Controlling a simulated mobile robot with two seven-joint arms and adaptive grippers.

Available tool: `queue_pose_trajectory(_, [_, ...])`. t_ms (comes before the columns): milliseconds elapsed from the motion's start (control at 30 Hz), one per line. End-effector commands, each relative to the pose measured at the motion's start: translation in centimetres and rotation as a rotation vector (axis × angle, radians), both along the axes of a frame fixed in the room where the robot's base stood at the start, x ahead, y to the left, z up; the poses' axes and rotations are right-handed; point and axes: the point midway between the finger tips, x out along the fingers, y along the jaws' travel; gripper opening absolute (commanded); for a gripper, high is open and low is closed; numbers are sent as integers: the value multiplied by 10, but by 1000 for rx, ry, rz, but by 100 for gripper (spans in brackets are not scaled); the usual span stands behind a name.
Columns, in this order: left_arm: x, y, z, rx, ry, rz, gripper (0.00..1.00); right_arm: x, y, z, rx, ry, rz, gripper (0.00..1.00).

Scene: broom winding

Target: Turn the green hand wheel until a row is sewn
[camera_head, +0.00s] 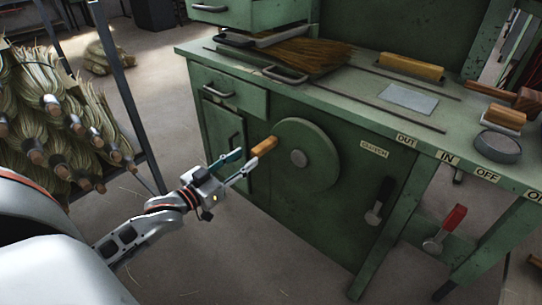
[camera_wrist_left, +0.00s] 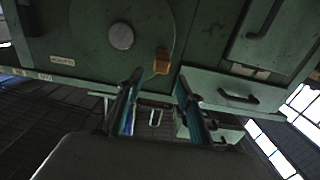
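The green hand wheel (camera_head: 307,162) is a round disc on the front of the green bench, with a grey hub at its middle. Its wooden handle (camera_head: 264,146) sticks out at the wheel's left edge. My left gripper (camera_head: 243,163) is open just in front of and below the handle. In the left wrist view the handle (camera_wrist_left: 161,61) shows beyond the fingertips (camera_wrist_left: 160,82), between them and apart from both. The wheel (camera_wrist_left: 95,35) fills the upper middle there. My right gripper is in neither view.
The bench top (camera_head: 340,95) carries a bundle of broom fibres (camera_head: 305,55), wooden blocks and a round tin (camera_head: 497,147). A black-knobbed lever (camera_head: 374,214) and a red-handled lever (camera_head: 445,229) stand right of the wheel. A rack of brooms (camera_head: 50,120) is at left.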

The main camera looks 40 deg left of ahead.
Motion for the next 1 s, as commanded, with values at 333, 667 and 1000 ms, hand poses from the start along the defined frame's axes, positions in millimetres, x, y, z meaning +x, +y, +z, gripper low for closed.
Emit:
queue_pose_trajectory(333, [39,-3,-1,2,-1,-1,36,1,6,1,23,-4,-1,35])
queue_pose_trajectory(667, [71,-6,0,1,1,0,36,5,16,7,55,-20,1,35])
queue_pose_trajectory(1000, [77,-6,2,1,-1,0,36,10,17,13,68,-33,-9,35])
